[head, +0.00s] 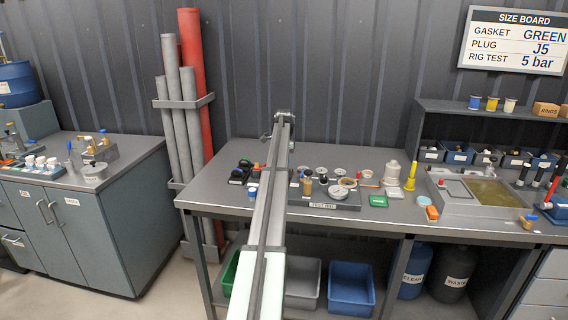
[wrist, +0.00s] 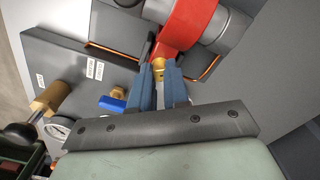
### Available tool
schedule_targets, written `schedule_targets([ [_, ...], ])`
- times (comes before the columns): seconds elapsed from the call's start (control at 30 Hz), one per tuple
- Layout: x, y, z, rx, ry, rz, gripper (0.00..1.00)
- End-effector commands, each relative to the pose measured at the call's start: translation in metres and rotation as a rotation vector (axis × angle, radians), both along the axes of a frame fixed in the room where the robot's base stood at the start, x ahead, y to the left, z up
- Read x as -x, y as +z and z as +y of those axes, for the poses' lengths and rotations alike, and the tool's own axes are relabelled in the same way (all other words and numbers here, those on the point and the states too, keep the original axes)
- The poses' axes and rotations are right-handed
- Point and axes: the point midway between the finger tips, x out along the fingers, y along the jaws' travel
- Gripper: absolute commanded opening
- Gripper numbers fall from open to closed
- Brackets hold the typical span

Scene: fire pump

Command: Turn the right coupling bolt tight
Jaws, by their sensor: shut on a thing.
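In the wrist view, my gripper (wrist: 159,76) reaches up to a red coupling (wrist: 190,22) with its two blue-grey fingers. The fingers are shut on a small brass-coloured bolt (wrist: 158,64) at the lower end of the red part. The bolt's head shows between the fingertips; the rest of it is hidden. The red coupling sits around a grey cylindrical body (wrist: 228,35). The wrist view does not show clearly whether the bolt is fully seated. In the head view my arm crosses the bench, and I cannot make out the fingers or the bolt there.
Near the fingers in the wrist view are a blue-handled valve (wrist: 112,103), a brass fitting (wrist: 52,97) and a round gauge (wrist: 60,128). The head view shows a workbench (head: 345,220) with several small parts, a yellow funnel-like item (head: 410,178) and a shallow tank (head: 470,210).

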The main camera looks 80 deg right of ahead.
Motion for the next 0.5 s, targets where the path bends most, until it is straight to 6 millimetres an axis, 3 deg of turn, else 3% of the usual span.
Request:
schedule_targets([
  [0.37,-0.0001,0.0002,-0.0001,0.0,-0.003,0.0,0.0],
  [0.4,-0.0001,0.0002,-0.0001,0.0,-0.003,0.0,0.18],
  [0.5,-0.0001,0.0002,-0.0001,0.0,-0.003,0.0,0.28],
])
